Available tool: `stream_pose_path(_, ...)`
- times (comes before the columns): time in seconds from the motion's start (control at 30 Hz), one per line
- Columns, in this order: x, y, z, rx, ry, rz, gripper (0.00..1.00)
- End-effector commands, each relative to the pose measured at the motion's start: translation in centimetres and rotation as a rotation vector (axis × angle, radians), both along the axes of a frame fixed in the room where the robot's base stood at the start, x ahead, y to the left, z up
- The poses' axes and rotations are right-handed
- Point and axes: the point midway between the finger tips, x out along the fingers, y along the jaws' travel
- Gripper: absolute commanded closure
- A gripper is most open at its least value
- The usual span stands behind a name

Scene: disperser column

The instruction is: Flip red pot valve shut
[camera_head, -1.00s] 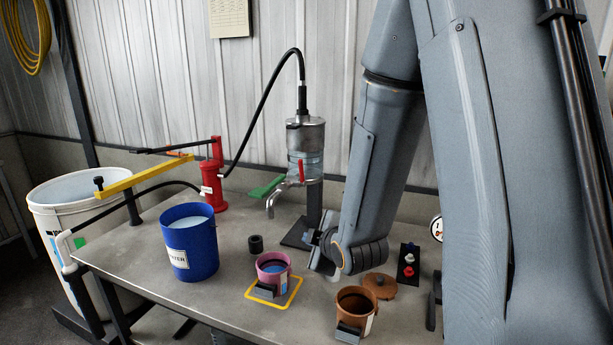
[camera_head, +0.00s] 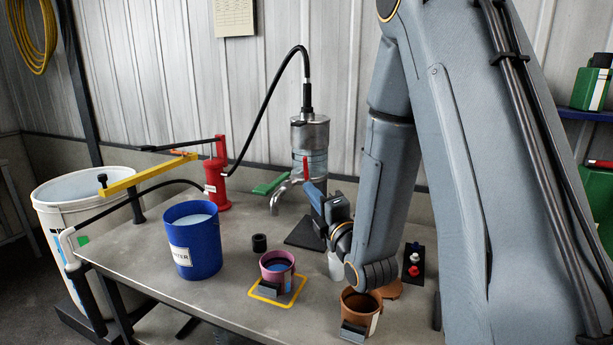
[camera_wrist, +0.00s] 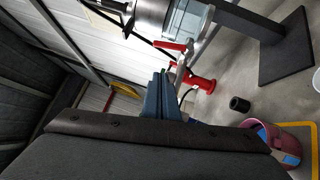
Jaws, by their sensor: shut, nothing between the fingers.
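The red valve lever (camera_head: 305,168) stands upright at the front of the clear-and-metal pot (camera_head: 311,133), above its curved metal spout (camera_head: 279,197). In the wrist view the lever (camera_wrist: 172,46) lies just beyond my fingertips, near the pot (camera_wrist: 188,20). My gripper (camera_head: 310,188) is shut and empty, its blue-grey fingers pointing up towards the valve, slightly below and to the right of the lever. In the wrist view the shut fingers (camera_wrist: 160,82) appear close to the lever with a small gap. Whether they touch the spout behind cannot be told.
A pink cup (camera_head: 277,264) sits on a yellow-edged square below the spout. A blue bucket (camera_head: 193,243) and red hand pump (camera_head: 216,182) stand to the left. A brown pot (camera_head: 360,304) is at the front right. A black hose (camera_head: 256,110) arches over the pot.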

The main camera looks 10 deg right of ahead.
Motion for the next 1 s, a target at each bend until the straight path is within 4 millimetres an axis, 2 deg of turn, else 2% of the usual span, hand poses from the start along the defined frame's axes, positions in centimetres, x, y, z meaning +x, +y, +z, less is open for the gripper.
stream_pose_path(0.33, 6.3, 0.9, 1.5, 0.001, -0.001, -0.004, 1.00)
stream_pose_path(0.5, 8.1, -0.7, 2.0, 0.001, 0.000, -0.007, 1.00)
stream_pose_path(0.7, 9.1, -1.4, 2.1, 0.001, 0.002, -0.004, 1.00)
stream_pose_path(1.0, 9.2, -1.5, 2.0, 0.001, 0.002, -0.004, 1.00)
